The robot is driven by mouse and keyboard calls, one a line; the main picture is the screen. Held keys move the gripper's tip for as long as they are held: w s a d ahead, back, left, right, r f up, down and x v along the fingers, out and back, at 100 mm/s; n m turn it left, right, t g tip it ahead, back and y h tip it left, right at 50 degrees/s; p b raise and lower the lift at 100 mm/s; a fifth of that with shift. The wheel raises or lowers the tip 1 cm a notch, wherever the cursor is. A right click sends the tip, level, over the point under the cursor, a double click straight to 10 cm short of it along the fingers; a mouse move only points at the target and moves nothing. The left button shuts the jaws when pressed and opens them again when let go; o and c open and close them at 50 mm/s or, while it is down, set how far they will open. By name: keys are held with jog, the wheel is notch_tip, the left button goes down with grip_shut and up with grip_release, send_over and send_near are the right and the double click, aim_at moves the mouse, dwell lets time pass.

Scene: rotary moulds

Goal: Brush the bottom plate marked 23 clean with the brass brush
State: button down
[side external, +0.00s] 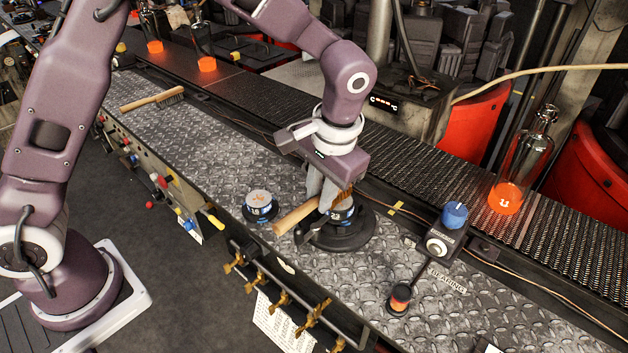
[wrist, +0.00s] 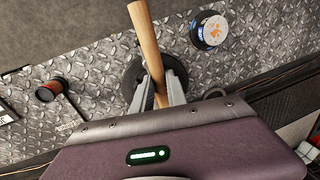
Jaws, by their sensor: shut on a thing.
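My gripper (side external: 322,200) is shut on the wooden handle of the brass brush (side external: 296,215), above a black round stand on the bench. The handle sticks out to the left, and golden bristles show at the right of my fingers. The bottom plate marked 23 (side external: 341,214) sits on the stand, just below the bristles; I cannot tell whether they touch. In the wrist view, the brush handle (wrist: 145,35) runs between my fingers (wrist: 157,95). The bristles and plate 23 are hidden there by my fingers and wrist.
Another round plate (side external: 258,204) with an orange mark on top stands left of the stand. A second brush (side external: 153,100) with dark bristles lies further back. A blue-knobbed control (side external: 454,215) stands right. A glowing bottle (side external: 510,185) is on the conveyor (side external: 440,165).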

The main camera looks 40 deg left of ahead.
jog(key=shift+d, duration=1.25)
jog(key=shift+a+r, duration=0.1)
jog(key=shift+a, duration=1.95)
notch_tip(320, 180, up, 8)
jog(key=shift+r, duration=0.15)
